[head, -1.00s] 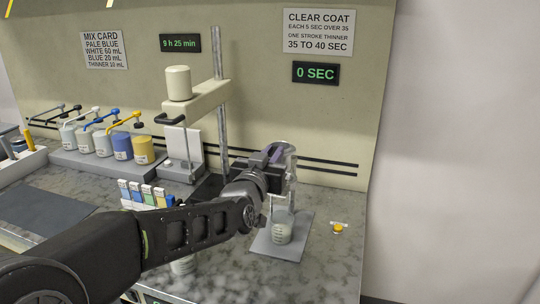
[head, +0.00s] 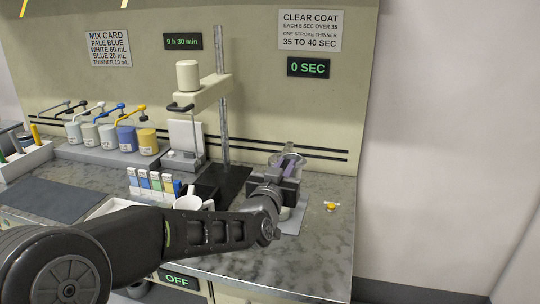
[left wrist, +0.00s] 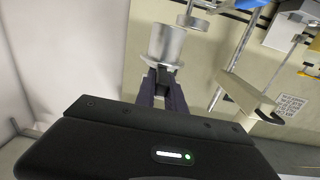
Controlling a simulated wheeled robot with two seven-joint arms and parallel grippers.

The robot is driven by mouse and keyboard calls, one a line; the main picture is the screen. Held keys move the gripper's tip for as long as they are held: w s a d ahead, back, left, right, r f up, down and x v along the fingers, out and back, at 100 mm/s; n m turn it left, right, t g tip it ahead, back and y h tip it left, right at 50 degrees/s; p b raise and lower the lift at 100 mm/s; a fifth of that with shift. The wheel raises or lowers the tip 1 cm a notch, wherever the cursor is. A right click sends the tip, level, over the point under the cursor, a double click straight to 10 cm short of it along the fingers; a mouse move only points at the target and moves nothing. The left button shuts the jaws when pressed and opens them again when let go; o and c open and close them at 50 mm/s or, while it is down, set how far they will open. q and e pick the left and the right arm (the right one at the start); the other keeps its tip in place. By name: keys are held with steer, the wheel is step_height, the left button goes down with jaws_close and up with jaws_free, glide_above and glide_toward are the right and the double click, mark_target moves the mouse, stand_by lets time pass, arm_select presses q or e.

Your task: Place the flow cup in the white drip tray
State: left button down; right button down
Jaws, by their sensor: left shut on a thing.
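The flow cup is a grey metallic cylinder (left wrist: 165,45) with a wider rim, held at the fingertips of my left gripper (left wrist: 160,80) in the left wrist view. In the head view my left gripper (head: 288,166) is shut on it, above the grey pad (head: 293,222) at the bench's right. The cup is mostly hidden there by the gripper. A white tray edge (head: 108,207) shows at the front of the bench, largely covered by my left arm. My right gripper is not in view.
A white mug (head: 190,202) stands behind my forearm, near the colour strips (head: 152,184). A stand with a vertical post (head: 222,100) rises left of the gripper. Several paint jars (head: 127,138) are at the back left. A yellow button (head: 331,207) is to the right.

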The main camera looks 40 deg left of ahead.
arm_select(q)
steer(key=d+f+m+h, duration=0.1)
steer(key=d+f, duration=0.5)
steer(key=f, duration=0.1)
steer(key=w+d+f+m+h, duration=0.1)
steer(key=d+f+h, duration=0.1)
steer(key=d+f, duration=0.4)
steer(key=d+f+m+h, duration=0.1)
steer(key=d+f+h, duration=0.1)
steer(key=d+f, duration=0.4)
steer(key=shift+w+d+f+t, duration=0.1)
steer(key=shift+w+f+t, duration=0.1)
steer(key=shift+f, duration=0.7)
steer(key=shift+w+d+f+t, duration=0.1)
steer(key=shift+f+t, duration=0.1)
steer(key=shift+f, duration=0.65)
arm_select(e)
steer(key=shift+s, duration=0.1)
